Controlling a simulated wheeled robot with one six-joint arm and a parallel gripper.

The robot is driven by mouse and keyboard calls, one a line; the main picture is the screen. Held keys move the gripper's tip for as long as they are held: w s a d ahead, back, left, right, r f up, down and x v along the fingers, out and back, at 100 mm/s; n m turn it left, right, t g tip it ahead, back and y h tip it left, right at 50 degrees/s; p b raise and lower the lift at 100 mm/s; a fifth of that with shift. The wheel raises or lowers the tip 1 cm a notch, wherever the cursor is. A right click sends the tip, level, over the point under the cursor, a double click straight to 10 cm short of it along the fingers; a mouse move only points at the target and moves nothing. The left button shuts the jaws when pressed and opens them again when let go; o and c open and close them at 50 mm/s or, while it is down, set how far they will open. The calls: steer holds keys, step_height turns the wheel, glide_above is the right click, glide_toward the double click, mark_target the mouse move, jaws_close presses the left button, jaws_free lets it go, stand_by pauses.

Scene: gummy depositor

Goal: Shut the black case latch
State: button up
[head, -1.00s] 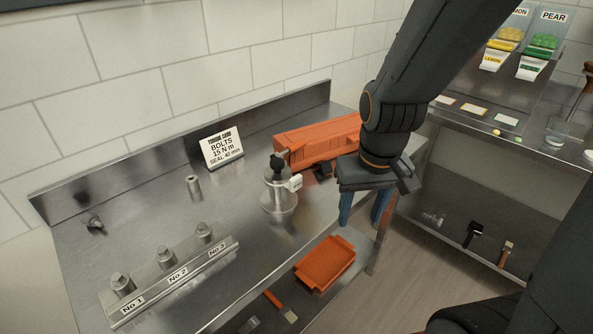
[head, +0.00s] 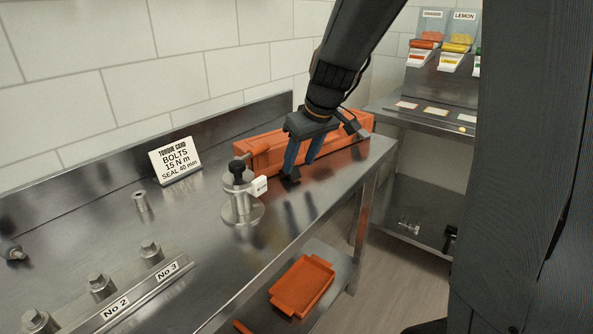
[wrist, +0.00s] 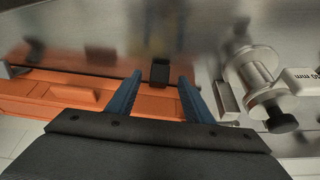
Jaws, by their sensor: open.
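The orange case (head: 345,142) lies long and low along the back of the steel bench. The black latch (head: 291,178) is at its front face and sticks out from the case edge over the bench. In the wrist view the black latch (wrist: 160,71) shows between my fingertips, with the orange case (wrist: 60,95) to the left. My gripper (head: 301,168) points down at the case front with its blue fingers apart and empty. In the wrist view its fingers (wrist: 160,78) stand either side of the latch; I cannot tell whether they touch it.
A steel fixture with a black knob (head: 240,190) stands just left of the latch. A torque card (head: 175,158) and a bolt rail (head: 130,295) are farther left. An orange tray (head: 302,286) sits on the lower shelf. The bench front near the case is clear.

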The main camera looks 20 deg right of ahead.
mark_target(295, 173)
steer(key=shift+x, duration=1.95)
steer(key=c, duration=1)
steer(key=shift+c, duration=0.2)
